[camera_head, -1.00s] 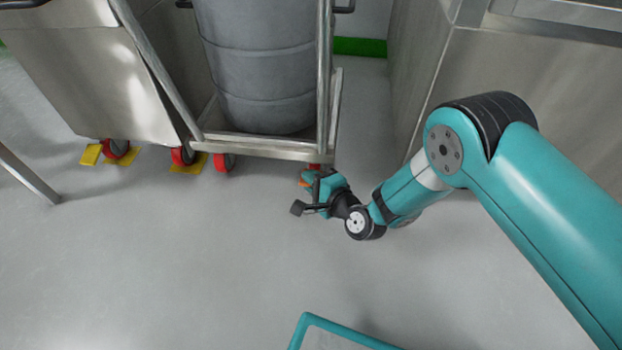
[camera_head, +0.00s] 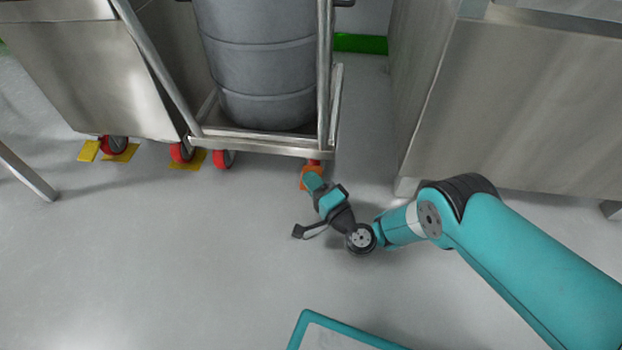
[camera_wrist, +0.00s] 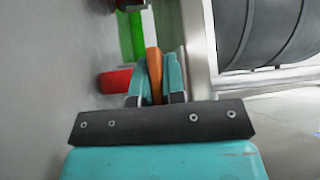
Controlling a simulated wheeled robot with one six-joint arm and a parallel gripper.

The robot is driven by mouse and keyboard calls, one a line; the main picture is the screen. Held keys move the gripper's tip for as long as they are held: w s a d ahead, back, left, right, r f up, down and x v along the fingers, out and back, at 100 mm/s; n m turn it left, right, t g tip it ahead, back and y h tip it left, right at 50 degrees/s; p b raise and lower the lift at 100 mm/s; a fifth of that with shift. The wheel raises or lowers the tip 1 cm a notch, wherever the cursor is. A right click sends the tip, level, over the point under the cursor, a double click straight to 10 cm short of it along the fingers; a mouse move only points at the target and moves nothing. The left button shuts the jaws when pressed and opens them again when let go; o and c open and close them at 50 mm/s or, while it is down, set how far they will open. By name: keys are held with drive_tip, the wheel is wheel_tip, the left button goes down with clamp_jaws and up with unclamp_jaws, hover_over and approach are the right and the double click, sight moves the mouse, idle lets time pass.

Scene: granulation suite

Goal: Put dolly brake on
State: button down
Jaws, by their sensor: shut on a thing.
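The dolly (camera_head: 262,147) is a steel frame on red casters, carrying a grey drum (camera_head: 262,60). An orange brake pedal (camera_head: 305,176) sits at its front right caster, low near the floor. My gripper (camera_head: 313,183) reaches it from the front right. In the wrist view, the teal fingers of my gripper (camera_wrist: 157,88) are closed on either side of the orange pedal (camera_wrist: 154,65). A red caster wheel (camera_wrist: 114,81) shows just left of the fingers. My gripper hides part of the pedal and caster in the head view.
A steel bin (camera_head: 85,75) on red casters stands to the left, with yellow wedge-like pieces (camera_head: 88,151) by its wheels. A steel cabinet (camera_head: 510,110) stands at the right. The floor in front of the dolly is clear.

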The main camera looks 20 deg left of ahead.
drive_tip(key=shift+w+f+n+y, duration=0.1)
drive_tip(key=shift+f+n+y, duration=0.05)
drive_tip(key=shift+n+y, duration=0.2)
idle(0.3)
drive_tip(key=c, duration=1.2)
unclamp_jaws()
drive_tip(key=shift+s+d+p, duration=0.35)
drive_tip(key=shift+d+p, duration=0.2)
drive_tip(key=shift+p, duration=0.6)
drive_tip(key=p+v, duration=0.4)
drive_tip(key=r+p+v, duration=0.1)
drive_tip(key=p+v, duration=0.3)
drive_tip(key=r+p+v, duration=0.1)
drive_tip(key=p+v, duration=0.3)
drive_tip(key=shift+s+d, duration=0.1)
drive_tip(key=shift+d, duration=0.15)
drive_tip(key=shift+s+d+f+p, duration=0.1)
drive_tip(key=shift+s+d+p, duration=0.25)
drive_tip(key=shift+d+p, duration=0.2)
